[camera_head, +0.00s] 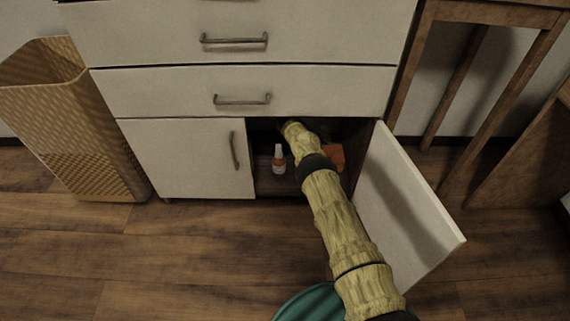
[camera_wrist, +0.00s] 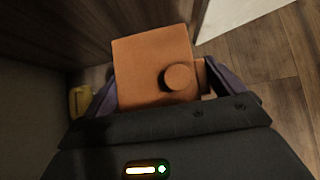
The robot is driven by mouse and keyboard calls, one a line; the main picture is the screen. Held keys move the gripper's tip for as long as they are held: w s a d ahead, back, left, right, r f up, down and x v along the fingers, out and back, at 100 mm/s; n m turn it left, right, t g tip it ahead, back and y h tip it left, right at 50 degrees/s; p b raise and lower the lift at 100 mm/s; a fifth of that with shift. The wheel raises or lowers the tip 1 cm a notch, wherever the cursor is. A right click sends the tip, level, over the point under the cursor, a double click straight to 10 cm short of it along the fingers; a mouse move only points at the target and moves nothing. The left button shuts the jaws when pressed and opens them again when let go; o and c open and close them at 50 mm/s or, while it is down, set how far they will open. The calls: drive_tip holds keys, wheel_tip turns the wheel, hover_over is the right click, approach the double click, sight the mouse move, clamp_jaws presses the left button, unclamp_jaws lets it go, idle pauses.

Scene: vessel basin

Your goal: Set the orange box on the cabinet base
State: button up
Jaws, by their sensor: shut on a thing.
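The orange box (camera_wrist: 150,62), with a round knob on its face, sits between the two dark fingers of my gripper (camera_wrist: 160,88) in the wrist view. The gripper is shut on it. In the head view, part of the orange box (camera_head: 336,155) shows inside the open lower right cabinet, just right of my arm. My gripper is hidden there behind the arm and in shadow. The cabinet base (camera_head: 264,186) is the dark floor of this compartment, partly covered by my arm. I cannot tell whether the box touches it.
A small bottle with an orange label (camera_head: 279,162) stands in the cabinet, left of my arm. The open white door (camera_head: 400,205) is close on the arm's right. A yellow thing (camera_wrist: 80,99) lies left of the gripper. A woven basket (camera_head: 75,125) stands left of the cabinet.

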drive_tip(key=shift+f+b, duration=2.7)
drive_tip(key=shift+f, duration=0.4)
wheel_tip(320, 180, down, 4)
drive_tip(key=b, duration=0.3)
drive_tip(key=shift+b, duration=0.4)
drive_tip(key=shift+r, duration=0.15)
drive_tip(key=o, duration=0.9)
drive_tip(key=shift+o, duration=0.2)
